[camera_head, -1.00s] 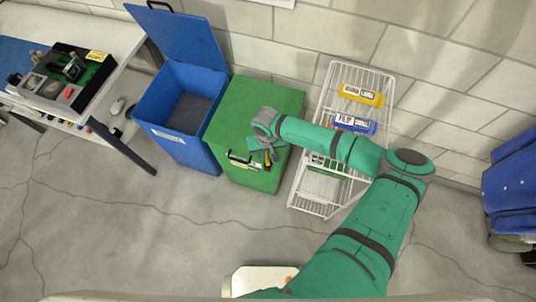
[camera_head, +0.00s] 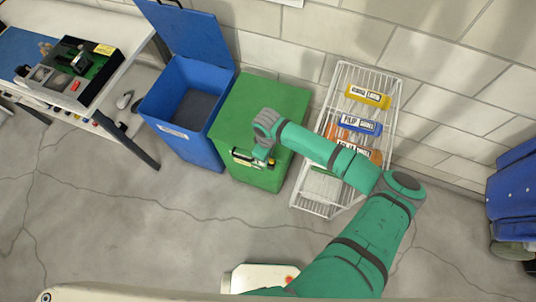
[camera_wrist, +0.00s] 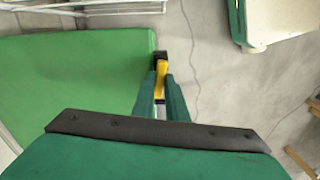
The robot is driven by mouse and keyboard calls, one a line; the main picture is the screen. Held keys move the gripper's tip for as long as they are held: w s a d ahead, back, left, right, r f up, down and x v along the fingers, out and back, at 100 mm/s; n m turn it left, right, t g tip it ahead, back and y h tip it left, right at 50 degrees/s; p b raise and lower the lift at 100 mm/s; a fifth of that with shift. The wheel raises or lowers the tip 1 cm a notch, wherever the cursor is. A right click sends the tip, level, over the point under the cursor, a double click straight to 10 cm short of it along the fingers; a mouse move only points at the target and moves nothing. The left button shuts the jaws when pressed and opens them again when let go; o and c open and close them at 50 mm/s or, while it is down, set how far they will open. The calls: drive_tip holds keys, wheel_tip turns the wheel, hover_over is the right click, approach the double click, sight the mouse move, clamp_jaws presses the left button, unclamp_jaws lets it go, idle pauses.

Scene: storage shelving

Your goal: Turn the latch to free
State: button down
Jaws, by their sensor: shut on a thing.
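The green box (camera_head: 262,104) stands closed on the floor, and its top also shows in the wrist view (camera_wrist: 70,85). Its latch is on the front edge; in the wrist view the latch's yellow handle (camera_wrist: 161,72) sits between my fingertips, with a dark part just beyond it. My gripper (camera_wrist: 160,88) is shut on this yellow handle. In the head view my gripper (camera_head: 261,153) reaches down at the box's front edge and partly hides the latch. The latch's exact angle is hard to tell.
An open blue bin (camera_head: 178,148) stands directly left of the green box. A white wire rack (camera_head: 316,205) with several bottles stands to the right, close under my forearm. A table (camera_head: 118,62) is at the far left.

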drive_tip(key=shift+s+d+n, duration=0.1)
drive_tip(key=shift+s+n, duration=0.05)
drive_tip(key=shift+n, duration=0.65)
drive_tip(key=c, duration=1.8)
unclamp_jaws()
drive_tip(key=shift+o, duration=0.2)
drive_tip(key=shift+r, duration=0.1)
wheel_tip(320, 180, up, 11)
drive_tip(key=shift+f, duration=0.2)
